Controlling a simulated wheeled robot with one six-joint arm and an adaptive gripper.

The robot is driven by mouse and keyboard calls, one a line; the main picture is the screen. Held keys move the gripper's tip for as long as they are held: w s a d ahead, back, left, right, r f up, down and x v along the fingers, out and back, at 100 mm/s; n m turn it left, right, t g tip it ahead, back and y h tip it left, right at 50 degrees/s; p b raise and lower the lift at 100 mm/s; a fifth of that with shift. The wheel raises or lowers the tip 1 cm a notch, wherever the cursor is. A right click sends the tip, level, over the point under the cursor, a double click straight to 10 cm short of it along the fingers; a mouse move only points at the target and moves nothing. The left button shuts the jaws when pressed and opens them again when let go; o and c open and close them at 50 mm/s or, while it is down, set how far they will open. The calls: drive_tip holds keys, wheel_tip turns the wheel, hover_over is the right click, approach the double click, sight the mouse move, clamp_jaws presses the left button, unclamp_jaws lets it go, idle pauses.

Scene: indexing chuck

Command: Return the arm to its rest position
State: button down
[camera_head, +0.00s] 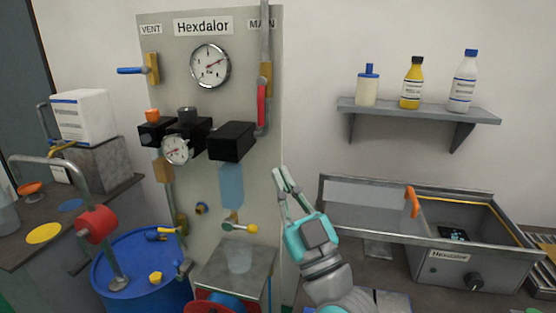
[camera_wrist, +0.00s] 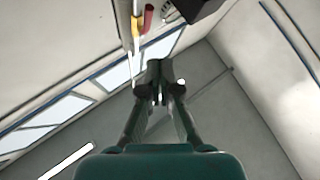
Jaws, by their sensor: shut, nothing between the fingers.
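My gripper (camera_head: 284,181) is raised in front of the right edge of the grey Hexdalor panel (camera_head: 205,90) in the head view. Its fingers point up and a little left, and it holds nothing. In the wrist view, the fingertips (camera_wrist: 160,75) are together, with the ceiling and the upper walls behind them. My arm comes up from the bottom of the head view, between the panel and the metal box.
The grey metal box (camera_head: 445,270) with an orange-handled lid stands on the right. A wall shelf (camera_head: 420,111) holds three bottles.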

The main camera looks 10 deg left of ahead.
drive_tip(key=s+d+f+m+h, duration=0.35)
drive_tip(key=d+f, duration=0.25)
drive_tip(key=f, duration=0.4)
drive_tip(key=s+d+f+m+h, duration=0.2)
drive_tip(key=s+d+f+h, duration=0.3)
drive_tip(key=f, duration=0.6)
drive_tip(key=s+d+f+m+h, duration=0.35)
drive_tip(key=d+f, duration=0.35)
drive_tip(key=f, duration=0.3)
drive_tip(key=s+d+f+g+h, duration=0.1)
drive_tip(key=s+d+f, duration=0.1)
drive_tip(key=s, duration=0.7)
drive_tip(key=s+d+f+m+g+h, duration=0.1)
drive_tip(key=s+d+f+h, duration=0.1)
drive_tip(key=s, duration=0.8)
drive_tip(key=s+d+f+m+g+h, duration=0.1)
drive_tip(key=s+d+f, duration=0.3)
drive_tip(key=s, duration=0.6)
drive_tip(key=shift+s+d+g+h, duration=0.2)
drive_tip(key=shift+d+g+h, duration=0.1)
drive_tip(key=shift+d+g, duration=0.35)
